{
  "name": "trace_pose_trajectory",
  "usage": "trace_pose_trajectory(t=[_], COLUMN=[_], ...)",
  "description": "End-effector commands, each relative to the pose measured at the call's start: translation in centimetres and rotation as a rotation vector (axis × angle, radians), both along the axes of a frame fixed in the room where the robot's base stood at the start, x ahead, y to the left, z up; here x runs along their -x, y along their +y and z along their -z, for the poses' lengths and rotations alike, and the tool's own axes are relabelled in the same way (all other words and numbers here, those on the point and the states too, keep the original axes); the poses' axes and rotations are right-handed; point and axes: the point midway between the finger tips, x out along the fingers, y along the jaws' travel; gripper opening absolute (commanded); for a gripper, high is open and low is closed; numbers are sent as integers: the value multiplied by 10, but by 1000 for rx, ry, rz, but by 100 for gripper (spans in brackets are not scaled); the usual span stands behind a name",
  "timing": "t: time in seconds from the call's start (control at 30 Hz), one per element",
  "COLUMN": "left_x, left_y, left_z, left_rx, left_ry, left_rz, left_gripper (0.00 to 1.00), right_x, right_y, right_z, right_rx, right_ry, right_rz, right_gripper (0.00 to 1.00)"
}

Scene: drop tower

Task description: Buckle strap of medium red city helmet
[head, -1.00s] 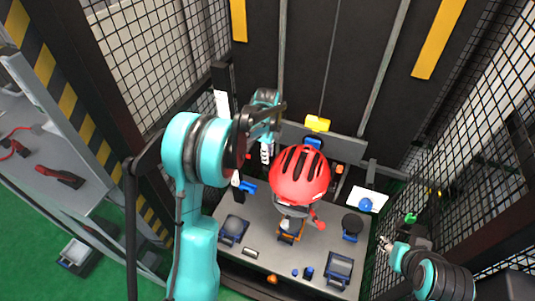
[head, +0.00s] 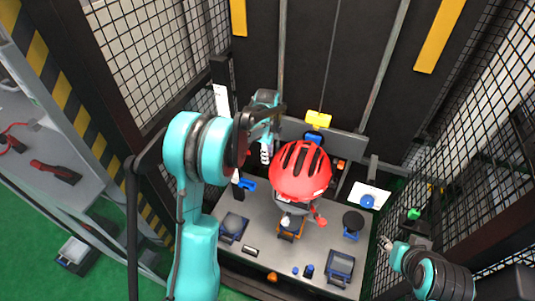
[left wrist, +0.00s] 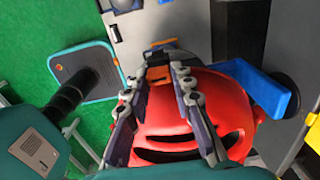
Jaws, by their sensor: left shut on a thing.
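The red helmet (head: 298,174) with dark vents sits above the grey bench, over a pale form on an orange-and-dark stand (head: 290,228). In the left wrist view the red helmet (left wrist: 215,110) lies beneath and beyond my fingers. My left gripper (head: 266,153) is at the helmet's left side in the head view. In the left wrist view my left gripper (left wrist: 166,72) is shut on a thin dark piece, which looks like strap; its exact shape is unclear. The buckle cannot be made out. My right gripper (head: 386,243) is right of the bench, far from the helmet; its jaws are too small to read.
The grey bench (head: 262,229) carries dark-and-blue fixtures, including a round-topped one (head: 352,223) at right. A yellow block (head: 318,119) stands behind the helmet. A blue part (left wrist: 255,84) is beside the helmet in the wrist view. Mesh walls (head: 155,55) enclose the bench.

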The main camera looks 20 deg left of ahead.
Motion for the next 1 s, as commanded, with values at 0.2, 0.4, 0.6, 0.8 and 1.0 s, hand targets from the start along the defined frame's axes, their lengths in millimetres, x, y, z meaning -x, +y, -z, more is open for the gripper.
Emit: trace_pose_trajectory(t=[0.2, 0.4, 0.6, 0.8, 1.0], left_x=[0, 0, 0, 0, 0], left_y=[0, 0, 0, 0, 0], left_z=[2, 2, 4, 5, 5], left_rx=[0, 0, 0, 0, 0], left_ry=[0, 0, 0, 0, 0], left_rz=[0, 0, 0, 0, 0], left_gripper=[11, 11, 11, 36, 47], right_x=[0, 0, 0, 0, 0], right_y=[0, 0, 0, 0, 0], right_z=[1, 1, 4, 6, 5], right_rx=[0, 0, 0, 0, 0], right_ry=[0, 0, 0, 0, 0], right_rz=[0, 0, 0, 0, 0], right_gripper=[40, 40, 40, 40, 40])
